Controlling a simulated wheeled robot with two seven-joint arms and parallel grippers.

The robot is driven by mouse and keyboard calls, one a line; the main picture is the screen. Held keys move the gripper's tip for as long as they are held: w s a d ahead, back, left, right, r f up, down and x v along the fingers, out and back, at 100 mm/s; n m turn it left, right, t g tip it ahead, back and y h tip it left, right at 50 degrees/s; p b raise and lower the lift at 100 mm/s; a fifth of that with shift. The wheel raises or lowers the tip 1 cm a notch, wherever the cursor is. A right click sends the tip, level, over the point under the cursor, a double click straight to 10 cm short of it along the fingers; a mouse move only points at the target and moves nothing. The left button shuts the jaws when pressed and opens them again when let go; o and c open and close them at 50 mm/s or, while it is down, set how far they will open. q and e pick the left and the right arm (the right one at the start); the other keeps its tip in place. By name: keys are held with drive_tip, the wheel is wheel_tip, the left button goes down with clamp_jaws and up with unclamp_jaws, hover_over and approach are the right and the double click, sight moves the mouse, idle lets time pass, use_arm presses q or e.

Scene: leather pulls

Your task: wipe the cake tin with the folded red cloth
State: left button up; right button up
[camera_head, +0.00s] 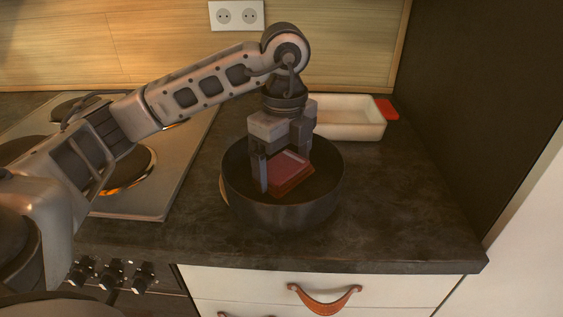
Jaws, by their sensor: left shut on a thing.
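The cake tin (285,214) is a dark, round, deep tin standing upright on the counter, right of the stove. The folded red cloth (291,174) is a small, flat block inside the tin. My left gripper (283,172) reaches down into the tin from above, with its fingers on either side of the cloth, shut on it. Whether the cloth touches the tin's floor is hard to tell. Part of the tin's inside is hidden by the gripper and cloth. My right gripper is not in view.
A white baking dish (350,131) with a red handle (387,109) stands behind the tin, to the right. The stove (150,190) with round burners lies left. The dark counter (410,220) is bare at right, ending at a dark side wall. A drawer with a leather pull (324,301) is below.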

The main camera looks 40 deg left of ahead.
use_arm(q)
drive_tip(key=shift+r+p, duration=2.45)
drive_tip(key=shift+r, duration=0.5)
wheel_tip(320, 180, up, 3)
drive_tip(key=p, duration=0.2)
drive_tip(key=shift+r+p, duration=0.1)
drive_tip(key=shift+p, duration=0.25)
